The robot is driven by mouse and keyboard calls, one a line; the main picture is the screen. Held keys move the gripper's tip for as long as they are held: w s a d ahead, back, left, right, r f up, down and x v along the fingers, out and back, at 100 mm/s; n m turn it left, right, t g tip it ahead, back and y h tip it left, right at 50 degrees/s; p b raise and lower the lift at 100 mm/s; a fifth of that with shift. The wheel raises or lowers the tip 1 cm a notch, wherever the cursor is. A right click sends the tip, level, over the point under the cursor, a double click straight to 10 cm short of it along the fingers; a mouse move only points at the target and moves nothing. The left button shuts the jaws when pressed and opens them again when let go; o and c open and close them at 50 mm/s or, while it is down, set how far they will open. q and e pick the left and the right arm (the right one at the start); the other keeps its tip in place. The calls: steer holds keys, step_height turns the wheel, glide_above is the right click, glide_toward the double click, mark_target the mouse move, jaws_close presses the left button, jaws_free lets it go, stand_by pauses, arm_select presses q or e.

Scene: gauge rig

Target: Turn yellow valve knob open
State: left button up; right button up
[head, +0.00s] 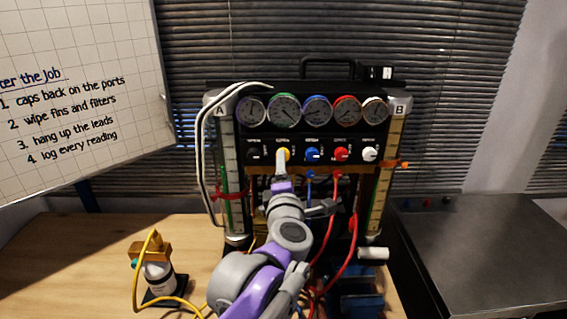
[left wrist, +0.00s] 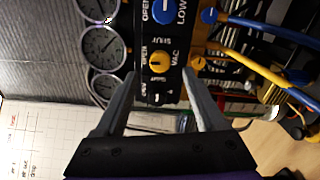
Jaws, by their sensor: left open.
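The yellow valve knob (head: 285,152) is on the black front panel of the gauge rig, second from the left in the row of knobs. In the left wrist view the yellow knob (left wrist: 160,62) has a VAC label beside it. My left gripper (head: 282,166) is right in front of it and partly covers it in the head view. In the left wrist view the open fingers of the gripper (left wrist: 158,73) point at the panel, one tip on each side of the knob's line. The knob appears just beyond the tips; contact cannot be told. My right gripper is not in view.
A blue knob (head: 312,154), a red knob (head: 341,154) and a white knob (head: 370,154) stand to the right, a black knob (head: 253,154) to the left. Gauges (head: 316,110) sit above. Red hoses (head: 345,258) hang below. A bottle (head: 159,275) stands on the wooden bench (head: 60,260).

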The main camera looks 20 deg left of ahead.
arm_select(q)
steer(key=shift+v, duration=2.05)
